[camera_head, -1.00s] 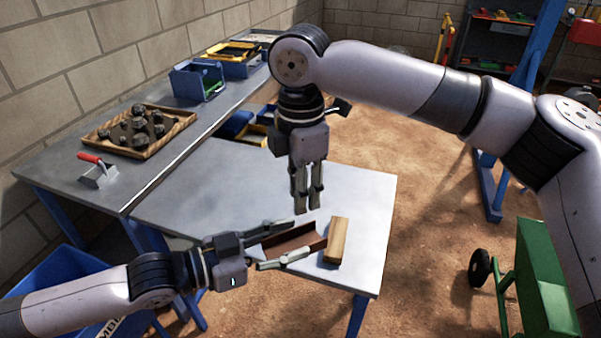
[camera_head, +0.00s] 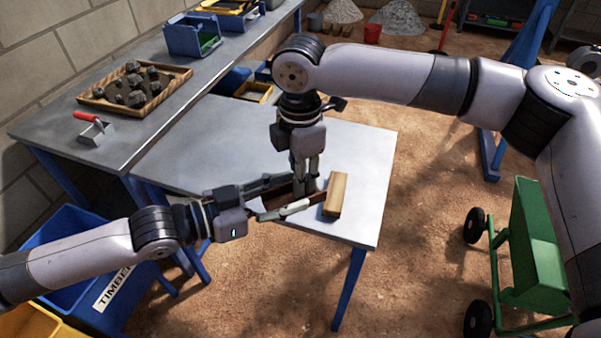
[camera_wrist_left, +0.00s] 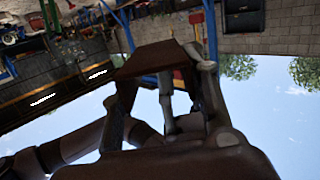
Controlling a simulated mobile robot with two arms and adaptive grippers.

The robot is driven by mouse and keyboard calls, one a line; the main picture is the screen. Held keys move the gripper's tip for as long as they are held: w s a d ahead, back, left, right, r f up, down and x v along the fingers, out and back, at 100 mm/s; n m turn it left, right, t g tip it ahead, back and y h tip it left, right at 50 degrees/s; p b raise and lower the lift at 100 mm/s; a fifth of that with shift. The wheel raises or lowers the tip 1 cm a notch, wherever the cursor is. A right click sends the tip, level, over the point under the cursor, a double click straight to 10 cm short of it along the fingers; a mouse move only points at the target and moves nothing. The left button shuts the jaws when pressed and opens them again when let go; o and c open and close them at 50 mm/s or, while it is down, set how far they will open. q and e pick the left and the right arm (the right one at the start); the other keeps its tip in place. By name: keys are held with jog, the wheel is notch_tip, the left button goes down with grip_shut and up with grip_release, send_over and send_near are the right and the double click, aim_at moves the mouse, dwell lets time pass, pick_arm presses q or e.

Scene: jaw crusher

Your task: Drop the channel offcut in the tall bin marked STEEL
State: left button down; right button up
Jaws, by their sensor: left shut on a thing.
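The rusty brown channel offcut (camera_head: 275,201) is at the small grey table, between the fingers of my left gripper (camera_head: 305,190), which is shut on it. In the left wrist view the brown offcut (camera_wrist_left: 155,60) spans the fingers. I cannot tell whether it touches the tabletop. My right gripper (camera_head: 306,183) points down from above, its fingertips overlapping the offcut and partly hiding it. Its fingers look close together; I cannot tell whether they are open or touch the offcut. No bin marked STEEL is readable.
A wooden block (camera_head: 336,194) lies on the table (camera_head: 365,152) just right of the offcut. A blue bin (camera_head: 75,230) marked TIMBER stands lower left, beside a yellow bin (camera_head: 28,322). A green wheeled cart (camera_head: 535,245) stands at right. The bench holds a tray (camera_head: 90,96) and a trowel (camera_head: 92,128).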

pick_arm(q)
jog(key=shift+r, duration=0.1)
pick_arm(e)
grip_shut()
dwell(0.3)
pick_arm(q)
jog(key=c, duration=0.8)
grip_release()
jog(key=shift+c, duration=0.2)
pick_arm(e)
jog(key=shift+r, duration=0.1)
